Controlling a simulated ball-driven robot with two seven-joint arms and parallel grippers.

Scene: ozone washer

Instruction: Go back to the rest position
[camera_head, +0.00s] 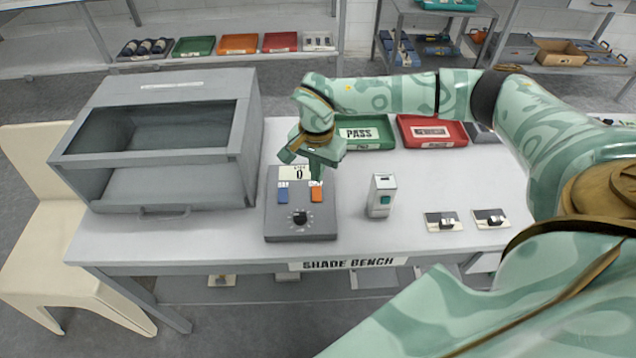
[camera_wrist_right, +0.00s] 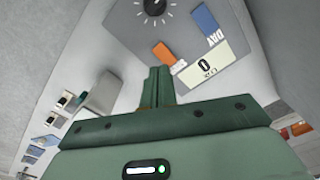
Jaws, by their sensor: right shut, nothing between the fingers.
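My right gripper (camera_head: 316,177) is shut and empty. It hangs over the upper part of a grey control box (camera_head: 302,235), close to its orange button (camera_head: 316,194). In the right wrist view its closed fingers (camera_wrist_right: 157,82) point toward the same box (camera_wrist_right: 185,35). I cannot tell whether the fingertips touch the box. The box has a display (camera_head: 294,173) reading 0, a blue button (camera_head: 283,196) and a black dial (camera_head: 300,217). My left gripper is not in view.
A grey cabinet with a window (camera_head: 165,85) stands at the bench's left. A small grey device (camera_head: 381,196) stands right of the box. A green PASS tray (camera_head: 375,143) and a red tray (camera_head: 455,143) lie behind. Two small cards (camera_head: 443,222) lie at the front right. The bench (camera_head: 420,185) is otherwise mostly clear.

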